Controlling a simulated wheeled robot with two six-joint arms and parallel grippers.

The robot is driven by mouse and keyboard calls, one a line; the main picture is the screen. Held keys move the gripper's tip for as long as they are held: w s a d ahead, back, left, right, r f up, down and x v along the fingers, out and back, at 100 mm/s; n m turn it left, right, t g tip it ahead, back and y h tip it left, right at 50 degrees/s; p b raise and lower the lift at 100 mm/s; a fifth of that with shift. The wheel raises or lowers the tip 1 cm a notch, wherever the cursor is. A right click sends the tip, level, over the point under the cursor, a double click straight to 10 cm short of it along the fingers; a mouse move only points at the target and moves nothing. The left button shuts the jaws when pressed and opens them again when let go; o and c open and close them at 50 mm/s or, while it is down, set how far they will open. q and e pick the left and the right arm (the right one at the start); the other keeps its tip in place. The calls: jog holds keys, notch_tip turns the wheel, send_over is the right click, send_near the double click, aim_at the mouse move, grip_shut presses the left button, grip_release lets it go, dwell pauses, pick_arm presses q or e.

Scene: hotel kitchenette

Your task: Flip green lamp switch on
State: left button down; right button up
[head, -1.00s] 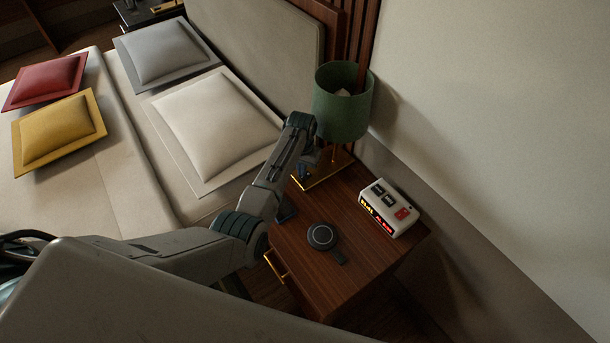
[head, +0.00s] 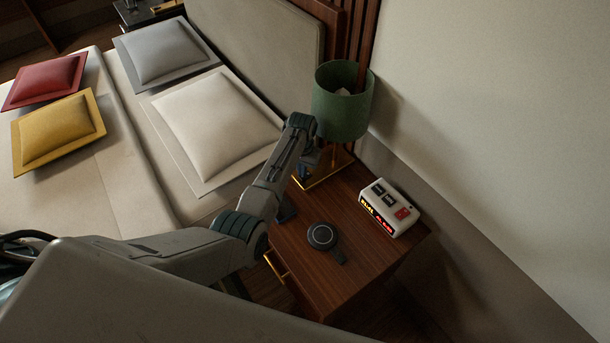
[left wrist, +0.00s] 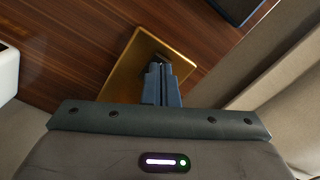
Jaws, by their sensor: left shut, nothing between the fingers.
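The green lamp (head: 342,112) stands at the back of the wooden nightstand, its shade above a gold base (head: 330,172). In the left wrist view the gold base (left wrist: 128,75) lies beyond my fingers. My left gripper (head: 308,170) is beside the lamp, below the shade and over the near-left part of the base. In the left wrist view my left gripper (left wrist: 160,80) has its fingers together with nothing between them. The lamp switch is not clearly visible; my fingers may cover it. I cannot tell whether the fingertips touch the lamp. My right gripper is not in view.
A white alarm clock (head: 390,207) sits at the nightstand's right side. A round black device (head: 322,236) lies near the front of the nightstand top (head: 345,270). The bed with several pillows is at the left, and a wall closes off the right.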

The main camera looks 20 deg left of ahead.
pick_arm(q)
jog(key=shift+s+f+b, duration=0.1)
jog(key=shift+f+b, duration=0.3)
jog(key=shift+f, duration=0.35)
dwell(0.4)
jog(key=shift+r+p, duration=0.7)
jog(key=shift+p, duration=0.1)
jog(key=shift+r+p, duration=0.7)
jog(key=shift+p, duration=0.05)
notch_tip(320, 180, up, 2)
jog(key=shift+p, duration=1.1)
jog(key=shift+r+p, duration=1.2)
jog(key=shift+p, duration=0.1)
jog(key=shift+f, duration=0.1)
